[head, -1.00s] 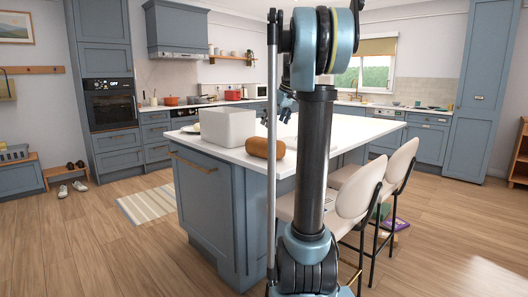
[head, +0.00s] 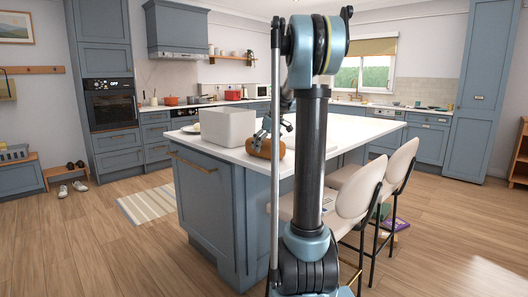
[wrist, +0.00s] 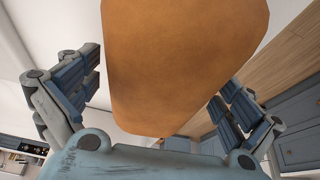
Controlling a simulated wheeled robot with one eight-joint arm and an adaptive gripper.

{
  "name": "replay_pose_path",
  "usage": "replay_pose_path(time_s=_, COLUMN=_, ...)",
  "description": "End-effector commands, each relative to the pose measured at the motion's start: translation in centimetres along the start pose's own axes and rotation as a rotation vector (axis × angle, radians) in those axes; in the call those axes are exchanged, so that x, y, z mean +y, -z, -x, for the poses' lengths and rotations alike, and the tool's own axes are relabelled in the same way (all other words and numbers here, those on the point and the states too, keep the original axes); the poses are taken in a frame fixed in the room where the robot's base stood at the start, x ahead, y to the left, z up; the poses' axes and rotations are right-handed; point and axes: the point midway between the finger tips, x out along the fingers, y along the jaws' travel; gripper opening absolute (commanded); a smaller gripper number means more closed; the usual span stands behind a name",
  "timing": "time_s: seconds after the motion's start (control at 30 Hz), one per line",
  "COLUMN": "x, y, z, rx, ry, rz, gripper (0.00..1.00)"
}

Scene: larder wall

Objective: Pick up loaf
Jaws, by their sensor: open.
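The loaf (head: 262,148) is a brown rounded block lying on the white top of the kitchen island (head: 345,133), near its front corner. In the wrist view the loaf (wrist: 185,60) fills the upper middle, close to the palm. My gripper (head: 270,137) is at the loaf, its fingers partly covering it in the head view. In the wrist view my gripper (wrist: 160,95) is open, with blue-padded fingers on the left and right of the loaf.
A white box-shaped bin (head: 228,127) stands on the island just left of the loaf. Two pale stools (head: 357,186) stand along the island's right side. A striped rug (head: 150,202) lies on the floor at left. The island top behind the loaf looks clear.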

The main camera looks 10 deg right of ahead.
Motion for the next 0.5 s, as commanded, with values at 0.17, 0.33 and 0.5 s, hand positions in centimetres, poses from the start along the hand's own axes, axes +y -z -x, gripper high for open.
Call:
replay_pose_path(time_s=0.17, x=0.02, y=0.0, z=-0.98, rx=0.0, ry=0.0, rz=0.0, gripper=1.0)
replay_pose_path(time_s=0.33, x=0.03, y=-0.02, z=-0.98, rx=0.0, ry=-0.001, rz=0.0, gripper=1.0)
replay_pose_path(time_s=0.5, x=0.04, y=-0.02, z=-0.96, rx=0.0, ry=-0.001, rz=0.0, gripper=0.68)
